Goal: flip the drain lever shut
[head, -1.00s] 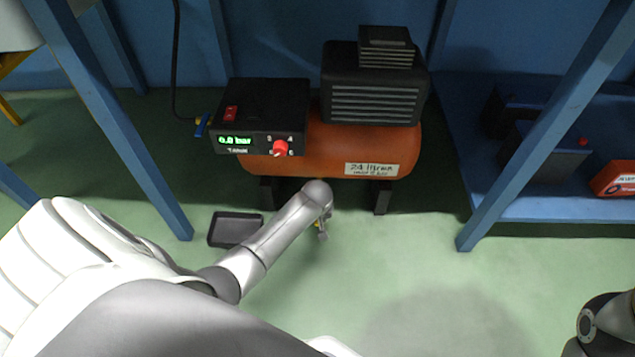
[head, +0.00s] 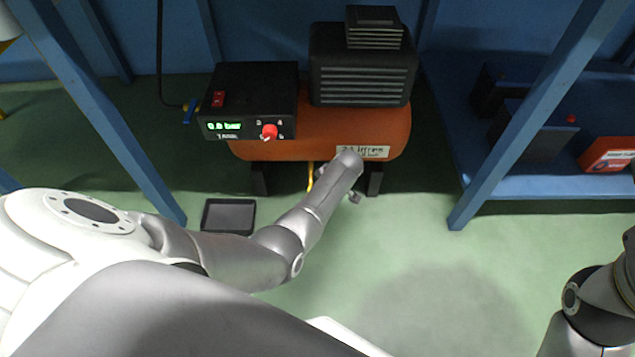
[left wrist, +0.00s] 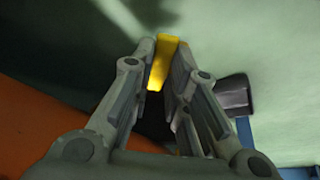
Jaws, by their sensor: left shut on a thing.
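The drain lever is a yellow bar. In the left wrist view, the yellow lever (left wrist: 160,65) lies between the fingertips of my left gripper (left wrist: 163,48), which is shut on it. In the head view a short yellow piece (head: 311,177) shows below the orange tank (head: 320,140), just left of my left wrist. My arm hides most of the gripper there; a grey finger part shows right of the wrist. The lever's pivot is hidden. My right arm shows at the lower right of the head view, its gripper out of frame.
A black control box (head: 251,100) reading 0.0 bar and a dark motor cover (head: 360,80) sit on the tank. A black tray (head: 229,215) lies on the floor left of my arm. Blue posts (head: 515,125) stand on both sides. The green floor in front is clear.

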